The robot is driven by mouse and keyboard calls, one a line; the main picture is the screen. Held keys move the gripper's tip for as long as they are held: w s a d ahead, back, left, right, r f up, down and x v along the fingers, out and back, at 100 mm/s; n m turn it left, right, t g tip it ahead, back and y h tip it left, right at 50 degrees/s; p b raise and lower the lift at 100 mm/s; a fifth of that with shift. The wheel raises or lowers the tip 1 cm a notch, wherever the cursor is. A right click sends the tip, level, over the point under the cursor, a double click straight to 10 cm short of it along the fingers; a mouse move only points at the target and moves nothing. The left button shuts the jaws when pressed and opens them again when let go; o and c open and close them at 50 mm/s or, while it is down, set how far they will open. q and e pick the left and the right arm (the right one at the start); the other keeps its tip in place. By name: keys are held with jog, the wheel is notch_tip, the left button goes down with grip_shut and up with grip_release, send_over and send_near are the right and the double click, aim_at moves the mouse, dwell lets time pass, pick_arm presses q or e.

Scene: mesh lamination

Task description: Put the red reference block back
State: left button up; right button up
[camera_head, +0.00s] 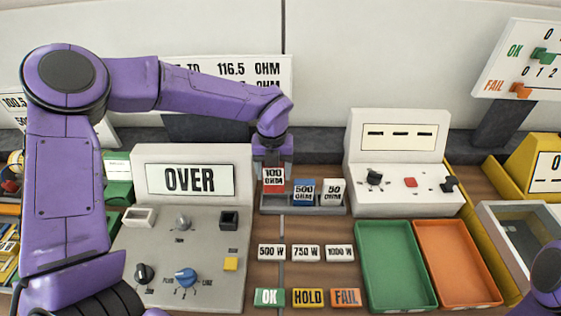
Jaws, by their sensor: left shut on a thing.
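The red reference block (273,188), with a white label reading 100 OHM, is at the left end of a small grey rack (315,210). My left gripper (273,160) comes down from above and is shut on the top of the red block. Whether the block rests fully in its slot I cannot tell. A blue 500 OHM block (304,190) and a white 50 OHM block (333,192) stand beside it in the rack. Of my right arm only a purple part shows at the lower right edge; its gripper is out of view.
A grey meter (185,262) reading OVER stands left of the rack. A white console (405,175) stands right. Labelled watt blocks (305,253) and OK, HOLD and FAIL tiles (308,297) lie in front. Green (393,262) and orange (455,260) trays sit empty at right.

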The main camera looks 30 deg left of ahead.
aim_at(274, 191)
pick_arm(q)
jog(key=shift+s+d+f+b, duration=0.1)
jog(key=shift+s+f+b, duration=0.15)
jog(key=shift+s, duration=0.25)
jog(key=shift+s+f+b, duration=0.15)
jog(key=shift+s+b, duration=0.2)
jog(key=shift+s, duration=0.1)
jog(key=f, duration=0.1)
jog(key=w+f+b, duration=0.1)
jog(key=f, duration=0.1)
jog(key=w+f+b, duration=0.1)
jog(key=shift+w+f, duration=0.15)
jog(key=shift+f, duration=0.1)
jog(key=shift+f+b, duration=0.15)
jog(key=shift+b, duration=0.25)
jog(key=shift+s, duration=0.55)
jog(key=shift+w+d+f, duration=0.1)
jog(key=shift+w, duration=0.15)
jog(key=o, duration=1.4)
jog(key=shift+s, duration=0.15)
pick_arm(e)
jog(key=f, duration=0.1)
jog(key=s+f, duration=0.1)
jog(key=f, duration=0.2)
jog(key=shift+s, duration=0.3)
jog(key=shift+f, duration=0.1)
